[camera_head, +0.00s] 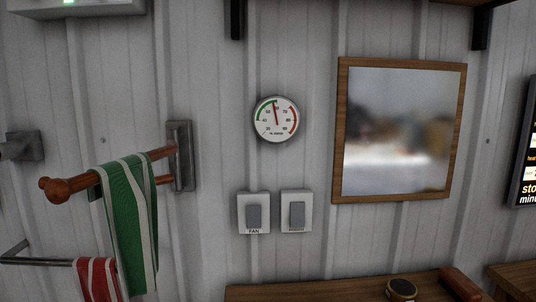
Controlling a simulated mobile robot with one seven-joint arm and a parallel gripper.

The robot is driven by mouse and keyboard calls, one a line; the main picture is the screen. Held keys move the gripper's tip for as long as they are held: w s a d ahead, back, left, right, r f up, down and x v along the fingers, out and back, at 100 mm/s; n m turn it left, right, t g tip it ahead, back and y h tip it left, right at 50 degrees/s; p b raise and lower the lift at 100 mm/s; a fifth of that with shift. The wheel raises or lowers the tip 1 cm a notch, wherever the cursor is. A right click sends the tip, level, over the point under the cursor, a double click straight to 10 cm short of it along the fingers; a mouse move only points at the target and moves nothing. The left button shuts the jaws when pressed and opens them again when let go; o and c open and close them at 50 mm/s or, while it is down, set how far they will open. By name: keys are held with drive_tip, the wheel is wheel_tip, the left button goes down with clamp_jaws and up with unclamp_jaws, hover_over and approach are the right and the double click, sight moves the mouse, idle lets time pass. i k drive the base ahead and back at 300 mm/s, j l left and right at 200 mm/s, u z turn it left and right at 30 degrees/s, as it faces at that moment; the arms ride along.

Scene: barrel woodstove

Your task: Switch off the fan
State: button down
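The fan switch (254,216) is a white wall plate with a grey rocker, labelled "FAN" at its bottom edge. It is on the pale corrugated wall, just below the middle of the head view. I cannot tell which way its rocker is tipped. A similar switch (297,215) sits close to its right; its label is too small to read surely. The fan itself is not visible. My gripper is not in view.
A round dial gauge (276,119) hangs above the switches, and a wood-framed mirror (399,130) is to the right. A wooden rail (70,186) with a green striped towel (131,222) juts out at left. A wooden surface (320,290) lies below. The wall around the switches is clear.

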sight(253, 219)
drive_tip(key=l+z, duration=0.25)
drive_tip(key=l, duration=0.5)
drive_tip(key=i+l+z, duration=0.2)
drive_tip(key=l, duration=0.55)
drive_tip(key=k+l, duration=0.05)
